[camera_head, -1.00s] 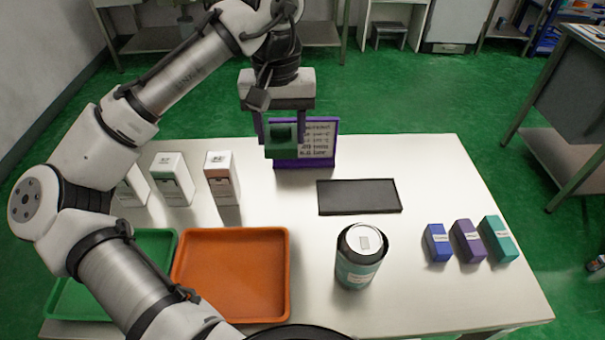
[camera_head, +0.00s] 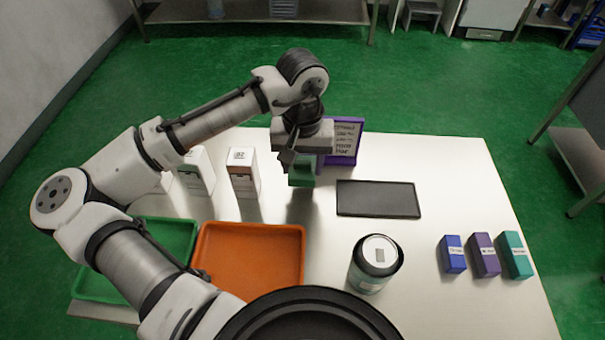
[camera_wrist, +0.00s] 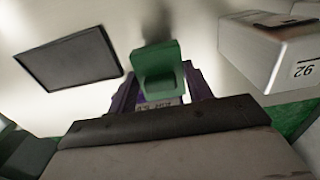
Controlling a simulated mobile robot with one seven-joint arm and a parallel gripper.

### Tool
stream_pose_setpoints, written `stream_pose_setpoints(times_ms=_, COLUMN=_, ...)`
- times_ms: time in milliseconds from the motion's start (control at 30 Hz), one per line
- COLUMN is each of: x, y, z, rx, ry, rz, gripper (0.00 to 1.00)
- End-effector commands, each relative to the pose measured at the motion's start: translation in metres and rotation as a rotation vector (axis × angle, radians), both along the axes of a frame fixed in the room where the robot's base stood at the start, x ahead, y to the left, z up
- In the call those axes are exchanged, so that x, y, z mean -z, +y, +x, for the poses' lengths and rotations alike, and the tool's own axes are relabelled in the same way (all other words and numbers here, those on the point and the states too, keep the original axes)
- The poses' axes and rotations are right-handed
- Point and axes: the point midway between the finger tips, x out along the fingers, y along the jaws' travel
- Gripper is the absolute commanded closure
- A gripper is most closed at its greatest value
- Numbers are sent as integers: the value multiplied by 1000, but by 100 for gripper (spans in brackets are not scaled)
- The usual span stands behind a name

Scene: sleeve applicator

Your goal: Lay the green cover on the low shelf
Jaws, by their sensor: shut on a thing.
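The green cover (camera_head: 302,172) is a small green piece held between the fingers of my gripper (camera_head: 303,165). It hangs above the white table, left of and in front of the purple-framed sign.
White cartons (camera_head: 242,172) stand left of my gripper. An orange tray (camera_head: 300,262) and a green tray (camera_head: 192,235) lie in front. A dark canister (camera_head: 376,265) stands front right, with small blue (camera_head: 452,254), purple (camera_head: 485,255) and teal (camera_head: 515,255) boxes beyond. The sign (camera_head: 345,142) stands close behind the cover.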

Motion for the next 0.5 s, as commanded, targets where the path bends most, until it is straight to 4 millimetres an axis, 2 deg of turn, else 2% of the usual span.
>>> stream_pose_setpoints(times_ms=167, x=14, y=0, z=0, rx=1, ry=1, rz=0, gripper=72)
stream_pose_setpoints(times_ms=333, x=39, y=0, z=0, rx=1, ry=2, rz=0, gripper=72)
stream_pose_setpoints(times_ms=500, x=47, y=0, z=0, rx=1, ry=-1, rz=0, gripper=72)
